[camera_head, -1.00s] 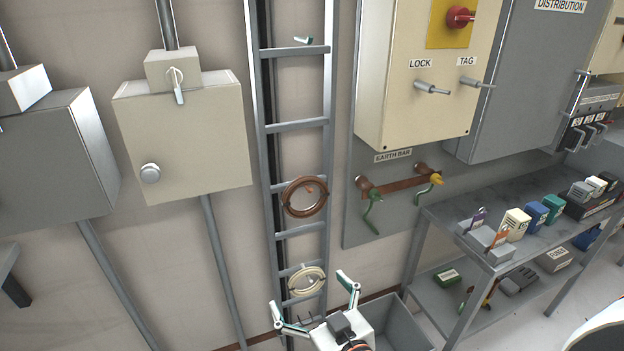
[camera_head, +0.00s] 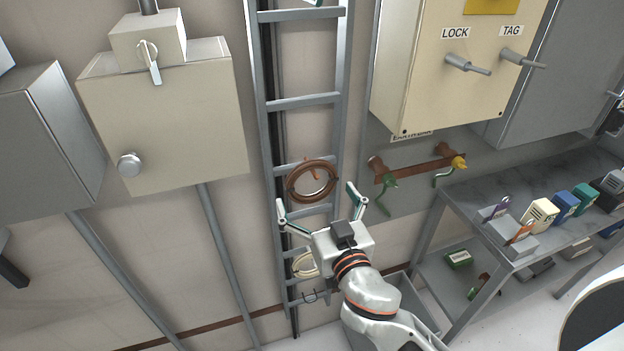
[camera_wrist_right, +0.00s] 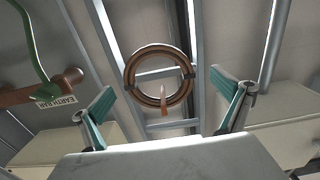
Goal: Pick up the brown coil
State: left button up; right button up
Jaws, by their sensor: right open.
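The brown coil (camera_head: 290,187) is a ring of brown cable hanging upright on the grey cable ladder (camera_head: 303,103) on the wall. A small orange-brown hook shows at its ring. My right gripper (camera_head: 319,206) is open and empty, just below and in front of the coil, with its fingers pointing up toward it. In the right wrist view the coil (camera_wrist_right: 131,85) is ahead, between the spread fingertips (camera_wrist_right: 168,100) and apart from them. My left gripper is out of view.
A cream coil (camera_head: 303,266) hangs lower on the ladder, partly behind my right gripper. To the right are the copper earth bar (camera_head: 415,169) with green clamps, a cream lock box (camera_head: 440,90) and a grey shelf table (camera_head: 480,235). A grey bin (camera_head: 408,290) stands below.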

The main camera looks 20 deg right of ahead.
aim_at(312, 196)
jog(key=shift+w+d+r+p, duration=0.1)
jog(key=shift+w+p, duration=0.25)
jog(key=shift+w, duration=1.6)
jog(key=shift+c, duration=0.4)
jog(key=c, duration=1.2)
jog(key=shift+r, duration=0.15)
